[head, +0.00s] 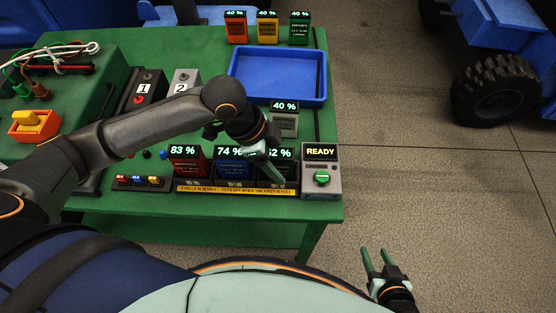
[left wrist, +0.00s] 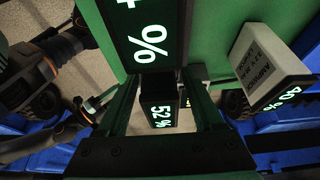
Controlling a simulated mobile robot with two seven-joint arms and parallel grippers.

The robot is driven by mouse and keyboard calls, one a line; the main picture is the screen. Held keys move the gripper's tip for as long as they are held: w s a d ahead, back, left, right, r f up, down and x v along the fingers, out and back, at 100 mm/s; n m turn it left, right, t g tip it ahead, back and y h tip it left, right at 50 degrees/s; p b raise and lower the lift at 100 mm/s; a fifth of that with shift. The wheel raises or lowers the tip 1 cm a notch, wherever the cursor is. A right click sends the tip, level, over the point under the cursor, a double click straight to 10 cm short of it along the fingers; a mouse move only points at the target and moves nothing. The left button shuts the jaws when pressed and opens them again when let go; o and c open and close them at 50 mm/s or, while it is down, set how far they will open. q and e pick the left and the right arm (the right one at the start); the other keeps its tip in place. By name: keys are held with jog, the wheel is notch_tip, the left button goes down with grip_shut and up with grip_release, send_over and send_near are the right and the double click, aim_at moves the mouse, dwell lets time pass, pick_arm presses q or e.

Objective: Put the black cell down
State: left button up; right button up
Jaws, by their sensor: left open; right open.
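The black cell (head: 284,173), its display reading 52 %, stands in the right-hand slot of the charging rack (head: 240,190). My left gripper (head: 268,165) is over it and partly hides it in the head view. In the left wrist view the black cell (left wrist: 159,114) shows between the two spread fingers of the left gripper (left wrist: 160,105); I cannot tell whether either finger touches it. My right gripper (head: 378,262) is open and empty, off the table's front right.
Red (head: 187,165) and blue (head: 230,167) cells fill the other rack slots, at 83 % and 74 %. A READY box (head: 321,180) stands right of the rack. A grey cell (head: 284,124) at 40 % stands behind. The blue tray (head: 277,75) is empty.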

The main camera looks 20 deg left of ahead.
pick_arm(q)
jog(key=p+v, duration=0.1)
jog(key=v, duration=1.1)
